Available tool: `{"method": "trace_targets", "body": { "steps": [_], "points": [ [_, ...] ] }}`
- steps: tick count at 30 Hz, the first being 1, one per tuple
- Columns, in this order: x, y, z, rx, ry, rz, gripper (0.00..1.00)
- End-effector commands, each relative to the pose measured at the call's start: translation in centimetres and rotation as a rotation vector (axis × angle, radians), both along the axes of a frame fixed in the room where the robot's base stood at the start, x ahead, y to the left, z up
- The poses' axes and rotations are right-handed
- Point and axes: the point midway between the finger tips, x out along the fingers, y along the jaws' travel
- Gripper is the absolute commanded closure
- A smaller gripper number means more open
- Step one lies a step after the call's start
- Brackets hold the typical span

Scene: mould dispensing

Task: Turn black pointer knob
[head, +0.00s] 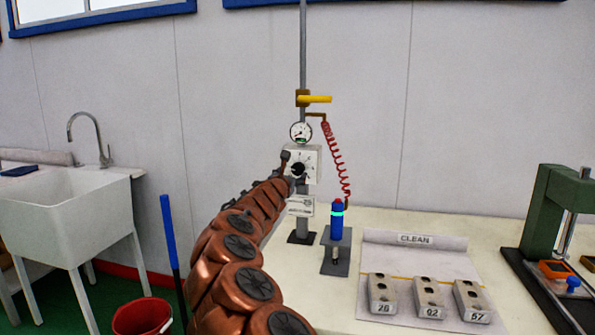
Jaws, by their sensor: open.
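The black pointer knob (298,169) is on the front of a white control box (312,166) on a stand at the back of the bench. My copper arm reaches up from the bottom of the head view to the box. My gripper (291,170) is at the left side of the box, close to the knob. It is open, with one dark finger showing at the box's upper left. The arm's end hides part of the gripper, and I cannot tell whether a finger touches the knob.
A gauge (301,132) and yellow lever (315,99) sit above the box. A red coiled hose (335,160) runs to a blue dispenser (336,219). Numbered moulds (429,297) lie on the bench, a green press (552,215) stands right, and a sink (62,212) stands left.

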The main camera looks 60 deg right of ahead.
Motion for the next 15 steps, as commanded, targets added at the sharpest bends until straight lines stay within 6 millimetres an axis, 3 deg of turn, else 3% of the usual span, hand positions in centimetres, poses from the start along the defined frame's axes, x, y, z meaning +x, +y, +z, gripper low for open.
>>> {"method": "trace_targets", "body": {
  "steps": [15],
  "points": [
    [1.1, -3.6, 0.1, 0.003, -0.005, -0.002, 0.30]
  ]
}}
